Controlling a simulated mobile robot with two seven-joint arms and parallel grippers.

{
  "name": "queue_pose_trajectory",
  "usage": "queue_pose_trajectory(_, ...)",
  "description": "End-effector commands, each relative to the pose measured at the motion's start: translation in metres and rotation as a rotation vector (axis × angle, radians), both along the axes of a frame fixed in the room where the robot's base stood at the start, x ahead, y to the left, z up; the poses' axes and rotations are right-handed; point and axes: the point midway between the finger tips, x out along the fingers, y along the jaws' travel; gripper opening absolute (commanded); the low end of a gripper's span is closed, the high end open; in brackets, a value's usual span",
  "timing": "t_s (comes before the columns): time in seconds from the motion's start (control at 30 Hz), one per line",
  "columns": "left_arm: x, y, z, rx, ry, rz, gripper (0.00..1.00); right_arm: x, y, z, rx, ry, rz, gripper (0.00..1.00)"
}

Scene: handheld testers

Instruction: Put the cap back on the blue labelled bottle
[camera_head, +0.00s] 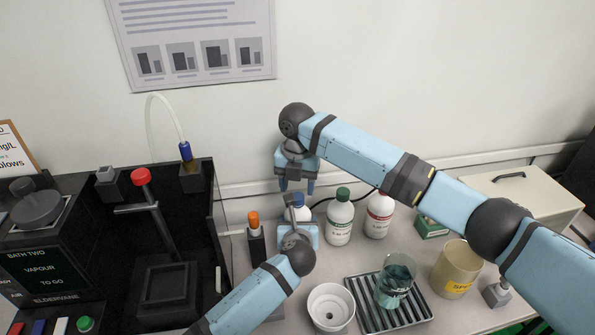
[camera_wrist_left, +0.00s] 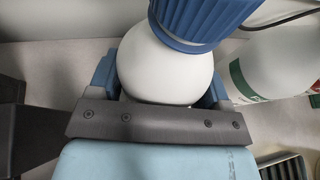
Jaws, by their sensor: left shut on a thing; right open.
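The white bottle (camera_head: 298,214) stands upright on the bench, and its label is hidden by my left gripper. A blue ribbed cap (camera_wrist_left: 205,18) sits at the top of the bottle, whose round white shoulder (camera_wrist_left: 165,68) shows below it in the left wrist view. I cannot tell whether the cap is tight. My left gripper (camera_head: 298,222) is shut on the bottle's body from the front, one finger on each side. My right gripper (camera_head: 297,186) points down just above the cap, open, with its two fingers apart and nothing between them.
Right of the bottle stand a green-capped bottle (camera_head: 340,218) and a red-capped bottle (camera_head: 379,215). An orange-topped tester (camera_head: 255,235) is close on the left. A white bowl (camera_head: 330,307), a rack with a beaker (camera_head: 396,280) and a yellow-labelled jar (camera_head: 456,269) are in front.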

Motion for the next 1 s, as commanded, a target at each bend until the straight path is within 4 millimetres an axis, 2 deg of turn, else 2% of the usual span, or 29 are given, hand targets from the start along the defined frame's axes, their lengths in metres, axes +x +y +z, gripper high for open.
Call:
queue_pose_trajectory(0.1,0.000,0.000,0.001,-0.001,-0.002,-0.001,0.06,0.000,0.000,-0.017,-0.001,0.002,-0.001,0.55)
queue_pose_trajectory(0.2,0.000,0.000,0.001,-0.001,-0.002,-0.001,0.06,-0.001,0.000,-0.025,-0.001,0.002,-0.001,0.55)
queue_pose_trajectory(0.57,0.000,0.000,0.001,-0.001,-0.002,-0.001,0.06,-0.001,0.000,-0.031,0.000,0.000,-0.001,0.55)
queue_pose_trajectory(0.6,0.000,0.000,0.001,-0.001,-0.002,-0.001,0.06,-0.001,0.000,-0.031,0.000,0.000,-0.001,0.53)
queue_pose_trajectory(0.8,0.000,0.000,0.001,-0.001,-0.002,-0.001,0.06,-0.001,0.000,-0.031,0.000,0.000,-0.001,0.07)
queue_pose_trajectory(1.0,0.000,0.000,0.001,-0.001,-0.002,-0.001,0.06,-0.001,0.000,-0.031,0.000,0.001,-0.013,0.05)
